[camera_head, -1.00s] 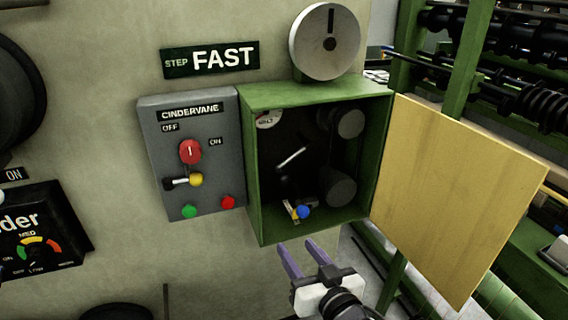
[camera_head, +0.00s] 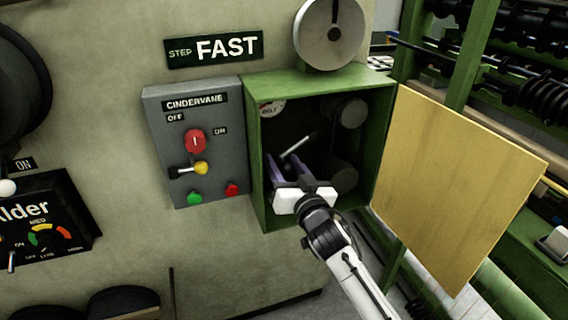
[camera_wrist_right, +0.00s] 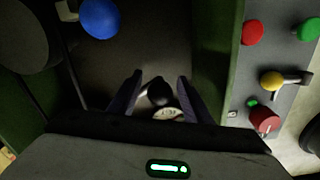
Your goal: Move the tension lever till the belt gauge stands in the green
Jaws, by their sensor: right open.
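The belt gauge (camera_head: 271,108) is a small round white dial at the upper left inside the open green box; its needle is too small to read. It also shows in the right wrist view (camera_wrist_right: 168,114), partly covered. A pale lever rod (camera_head: 297,147) slants inside the box. A black knob (camera_wrist_right: 158,92) lies between my right fingers in the wrist view, apparently the lever's end; contact cannot be told. My right gripper (camera_head: 284,160) is open, inside the box mouth. A blue ball knob (camera_wrist_right: 100,18) is beyond the fingers; my gripper hides it in the head view.
The green box (camera_head: 260,160) has close side walls and dark pulleys (camera_head: 349,112) at its right. Its yellow door (camera_head: 460,190) stands open on the right. A grey CINDERVANE panel (camera_head: 160,140) with a red switch and buttons adjoins on the left.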

